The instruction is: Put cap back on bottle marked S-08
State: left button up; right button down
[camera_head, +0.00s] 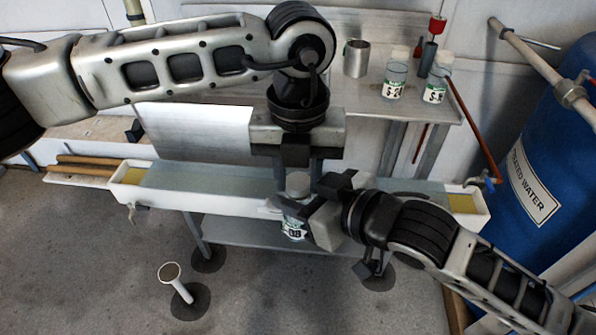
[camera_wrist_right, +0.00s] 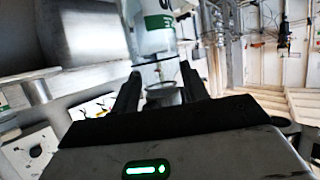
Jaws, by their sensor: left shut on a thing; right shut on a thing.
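The bottle (camera_head: 293,225) has a white label with a green band, and "08" is readable on it. It stands upright in front of the white trough in the head view, held off the floor by my right gripper (camera_head: 303,203). My left gripper (camera_head: 299,168) points down directly above it and is shut on a pale piece that looks like the cap (camera_head: 298,183). The fingers partly hide it, so I cannot tell whether it touches the bottle neck. In the right wrist view the bottle (camera_wrist_right: 155,35) shows upside down beyond the fingers of my right gripper (camera_wrist_right: 160,85).
A long white trough (camera_head: 160,200) runs behind the bottle. A shelf at the back right holds a metal cup (camera_head: 356,58) and two labelled bottles, one S-24 (camera_head: 394,82) and another (camera_head: 436,86). A blue water tank (camera_head: 545,150) stands at the right.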

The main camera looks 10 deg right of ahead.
pick_arm(q)
jog(key=m, duration=0.5)
jog(key=shift+a, duration=0.1)
jog(key=m, duration=0.4)
jog(key=shift+w+a+m, duration=0.1)
jog(key=shift+w+m, duration=0.05)
jog(key=shift+m, duration=0.25)
jog(key=o, duration=1.1)
jog(key=shift+c, duration=0.2)
jog(key=shift+r, duration=2.3)
jog(key=shift+c, duration=1.4)
notch_tip(320, 180, up, 7)
jog(key=n, duration=0.6)
jog(key=shift+w+d+r+n, duration=0.2)
jog(key=shift+w+d+n, duration=0.05)
jog(key=shift+d+n, duration=0.05)
